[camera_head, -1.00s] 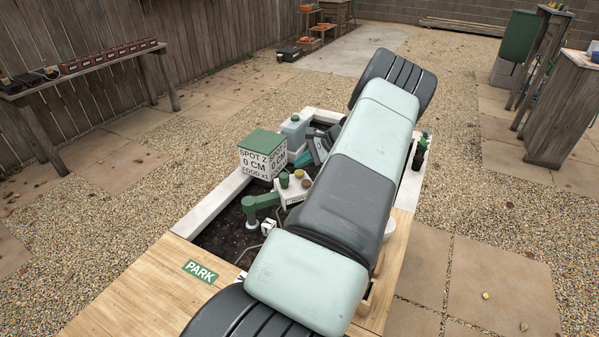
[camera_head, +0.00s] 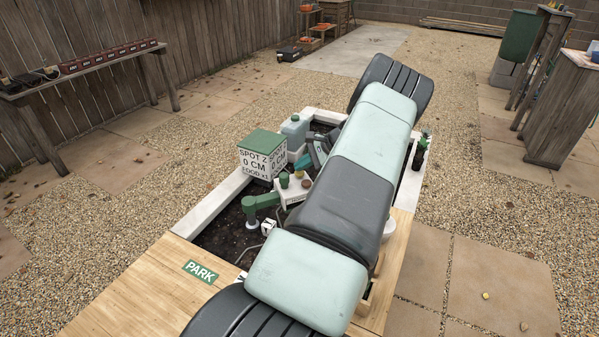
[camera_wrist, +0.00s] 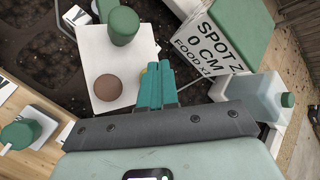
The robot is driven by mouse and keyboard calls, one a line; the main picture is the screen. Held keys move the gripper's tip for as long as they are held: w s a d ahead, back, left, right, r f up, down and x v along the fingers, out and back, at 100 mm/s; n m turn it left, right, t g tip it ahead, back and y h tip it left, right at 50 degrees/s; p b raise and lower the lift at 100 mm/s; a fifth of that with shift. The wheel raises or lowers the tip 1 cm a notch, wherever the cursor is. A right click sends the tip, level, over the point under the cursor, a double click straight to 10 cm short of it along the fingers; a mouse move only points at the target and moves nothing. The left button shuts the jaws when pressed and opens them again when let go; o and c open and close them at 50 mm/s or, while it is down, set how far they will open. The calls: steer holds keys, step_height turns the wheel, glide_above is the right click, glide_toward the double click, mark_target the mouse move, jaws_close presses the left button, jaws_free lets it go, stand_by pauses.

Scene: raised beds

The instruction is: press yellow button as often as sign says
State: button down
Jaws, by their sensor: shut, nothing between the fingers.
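The sign (camera_head: 255,162) is a white box with a green top, reading "SPOT Z 0 CM FOOD x1"; it also shows in the wrist view (camera_wrist: 207,42). A white panel (camera_wrist: 90,50) carries a green knob (camera_wrist: 122,27) and a brown button (camera_wrist: 108,88). A yellow button (camera_wrist: 144,74) shows only as a sliver beside my fingers, which mostly hide it. My gripper (camera_wrist: 156,68) has teal fingers, shut and empty, with tips over the panel's edge by the yellow button. I cannot tell whether they touch it. In the head view the panel (camera_head: 289,196) is partly covered by my arm.
A pale bottle with a green cap (camera_head: 294,129) stands behind the sign. A green pipe (camera_head: 258,204) rises from dark soil left of the panel. A "PARK" label (camera_head: 200,271) lies on the wooden front board. The bed's white rim (camera_head: 212,200) runs along the left.

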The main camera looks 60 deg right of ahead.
mark_target(302, 173)
steer(key=shift+f, duration=0.4)
stand_by(0.5)
steer(key=shift+r, duration=1)
steer(key=shift+r, duration=2.5)
